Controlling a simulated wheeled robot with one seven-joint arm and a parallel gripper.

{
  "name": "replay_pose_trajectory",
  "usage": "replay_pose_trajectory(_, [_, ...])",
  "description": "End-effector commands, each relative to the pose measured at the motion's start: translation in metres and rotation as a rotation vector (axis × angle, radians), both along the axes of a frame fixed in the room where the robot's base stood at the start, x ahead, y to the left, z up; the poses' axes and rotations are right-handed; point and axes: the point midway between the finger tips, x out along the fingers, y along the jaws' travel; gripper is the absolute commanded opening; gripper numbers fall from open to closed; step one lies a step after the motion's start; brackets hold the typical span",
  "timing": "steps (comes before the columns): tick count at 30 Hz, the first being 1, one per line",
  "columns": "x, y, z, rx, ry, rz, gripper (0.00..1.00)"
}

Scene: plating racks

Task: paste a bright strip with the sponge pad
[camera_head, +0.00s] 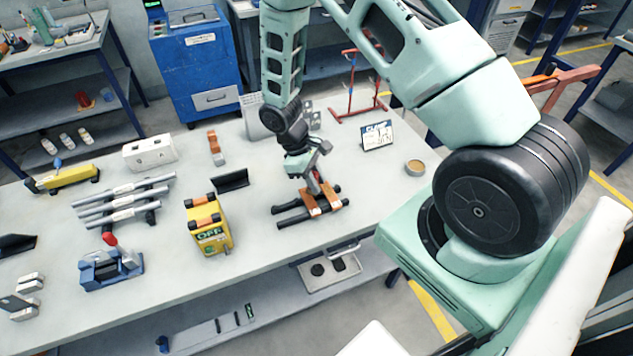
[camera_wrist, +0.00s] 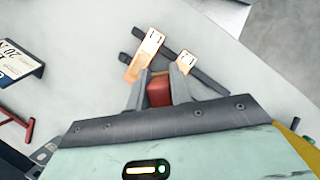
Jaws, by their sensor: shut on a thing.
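My gripper (camera_head: 313,181) is shut on a red block, likely the sponge pad (camera_wrist: 159,93), in the wrist view. The block sits between the two fingers, with a tan edge at its far side. Two bright copper-coloured strips lie across a pair of black bars (camera_head: 290,222). The left strip (camera_wrist: 143,57) and the right strip (camera_wrist: 187,62) show just beyond my fingertips in the wrist view. In the head view my gripper is over the strips. Whether the pad touches a strip I cannot tell.
A round tin with tan contents (camera_head: 414,168) stands to the right, near a small sign (camera_head: 377,136). A red stand (camera_head: 357,90) is behind. A yellow box marked OFF (camera_head: 209,230) and a black angled piece (camera_head: 231,181) are to the left. The bench around the bars is clear.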

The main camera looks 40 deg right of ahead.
Motion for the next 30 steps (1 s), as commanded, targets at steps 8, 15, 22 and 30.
replay_pose_trajectory(8, [0.002, 0.002, 0.029, 0.0, -0.001, 0.0, 0.0])
replay_pose_trajectory(15, [0.004, 0.003, 0.05, 0.0, 0.0, 0.0, 0.0])
replay_pose_trajectory(22, [0.004, 0.004, 0.054, 0.0, 0.001, -0.001, 0.0])
replay_pose_trajectory(30, [0.004, 0.004, 0.053, 0.0, 0.0, -0.001, 0.0])
